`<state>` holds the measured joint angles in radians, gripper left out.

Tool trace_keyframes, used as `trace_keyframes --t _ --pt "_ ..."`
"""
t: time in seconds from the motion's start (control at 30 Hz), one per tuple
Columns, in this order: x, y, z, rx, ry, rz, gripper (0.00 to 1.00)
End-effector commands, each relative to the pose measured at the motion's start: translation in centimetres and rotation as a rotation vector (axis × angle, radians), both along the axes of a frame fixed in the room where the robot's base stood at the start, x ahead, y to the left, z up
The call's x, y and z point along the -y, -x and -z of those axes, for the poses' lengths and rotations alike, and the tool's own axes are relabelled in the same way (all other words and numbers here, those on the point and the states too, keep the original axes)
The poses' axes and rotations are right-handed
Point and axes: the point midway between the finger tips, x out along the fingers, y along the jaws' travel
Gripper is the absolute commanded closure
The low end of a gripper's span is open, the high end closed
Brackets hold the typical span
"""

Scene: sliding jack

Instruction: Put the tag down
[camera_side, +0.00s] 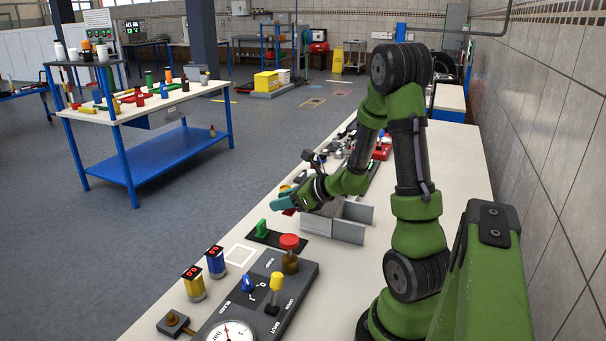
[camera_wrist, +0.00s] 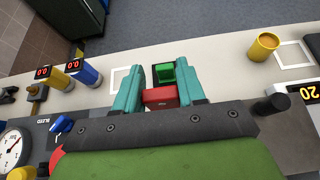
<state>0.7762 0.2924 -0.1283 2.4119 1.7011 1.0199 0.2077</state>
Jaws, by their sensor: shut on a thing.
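My gripper (camera_side: 284,201) has teal fingers and hangs above the bench, in front of a grey open-topped box. In the wrist view, my gripper (camera_wrist: 160,95) is shut on a red tag (camera_wrist: 160,98), which sits between the two fingers. A bit of the red tag (camera_side: 289,212) shows under the fingertips in the side view. Beyond the tag in the wrist view is a green piece (camera_wrist: 164,73). In the side view the green piece (camera_side: 262,228) stands on a black plate (camera_side: 285,241). Most of the tag is hidden by the fingers in the side view.
A white square outline (camera_side: 240,255) is on the bench, left of the black plate. The grey box (camera_side: 347,230) is behind my gripper.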

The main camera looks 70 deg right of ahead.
Motion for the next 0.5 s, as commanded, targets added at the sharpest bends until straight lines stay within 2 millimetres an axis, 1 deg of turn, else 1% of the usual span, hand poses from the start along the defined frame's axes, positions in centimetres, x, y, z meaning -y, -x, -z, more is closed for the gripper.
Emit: trace_keyframes --t 0.1,0.17,0.33,0.4,0.5 --pt "0.0 0.0 0.5 -0.002 -0.004 0.002 0.89" --pt "0.0 0.0 1.4 -0.005 -0.006 0.002 0.89" --pt "0.0 0.0 4.4 -0.005 -0.007 0.002 0.89" --pt "0.0 0.1 5.2 -0.003 -0.005 0.003 0.89" --pt "0.0 0.0 5.9 -0.002 -0.002 0.002 0.89"
